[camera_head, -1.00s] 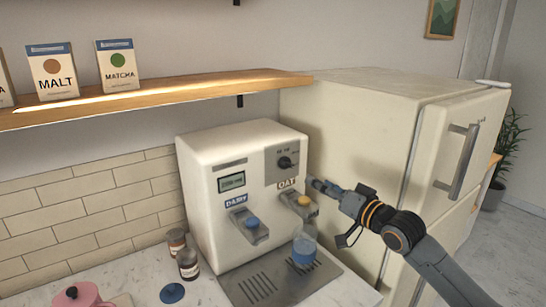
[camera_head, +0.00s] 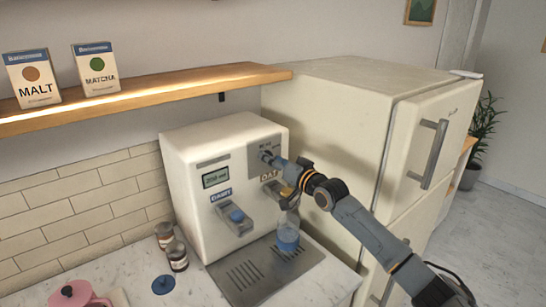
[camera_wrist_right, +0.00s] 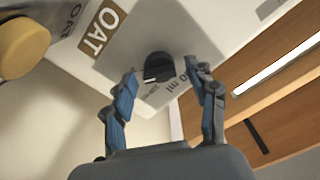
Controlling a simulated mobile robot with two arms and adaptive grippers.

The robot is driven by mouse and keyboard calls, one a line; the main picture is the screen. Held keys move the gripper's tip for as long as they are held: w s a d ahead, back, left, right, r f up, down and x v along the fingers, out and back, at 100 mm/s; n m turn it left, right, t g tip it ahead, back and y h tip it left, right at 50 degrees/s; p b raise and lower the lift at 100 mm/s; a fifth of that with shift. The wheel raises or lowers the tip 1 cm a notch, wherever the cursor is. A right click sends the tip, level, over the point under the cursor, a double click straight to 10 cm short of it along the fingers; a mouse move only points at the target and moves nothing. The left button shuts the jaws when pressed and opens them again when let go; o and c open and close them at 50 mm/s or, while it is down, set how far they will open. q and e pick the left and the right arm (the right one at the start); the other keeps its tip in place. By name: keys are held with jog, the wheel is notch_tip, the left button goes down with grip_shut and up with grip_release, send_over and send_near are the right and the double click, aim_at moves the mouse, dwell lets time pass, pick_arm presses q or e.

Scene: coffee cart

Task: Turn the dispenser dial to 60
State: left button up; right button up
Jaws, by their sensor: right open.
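The dispenser (camera_head: 187,160) is a cream box with a small display (camera_head: 216,177) on its front. Its black dial shows in the right wrist view (camera_wrist_right: 159,66), with a light mark on its edge and print beside it that reads partly "0 ml". In the right wrist view the two blue-grey fingers (camera_wrist_right: 164,84) are apart, one on each side below the dial. No contact is clear. My left gripper is not in view.
A clear cup with blue (camera_head: 287,235) stands on the drip tray (camera_head: 243,272) under the oat spout, close below my right arm. A fridge (camera_head: 340,120) stands to the right. Jars (camera_head: 177,256), a blue lid (camera_head: 163,285) and a pink pot (camera_head: 77,295) are at left.

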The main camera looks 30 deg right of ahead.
jog(key=shift+w, duration=0.15)
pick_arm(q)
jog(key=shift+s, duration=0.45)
pick_arm(e)
jog(key=c, duration=1.1)
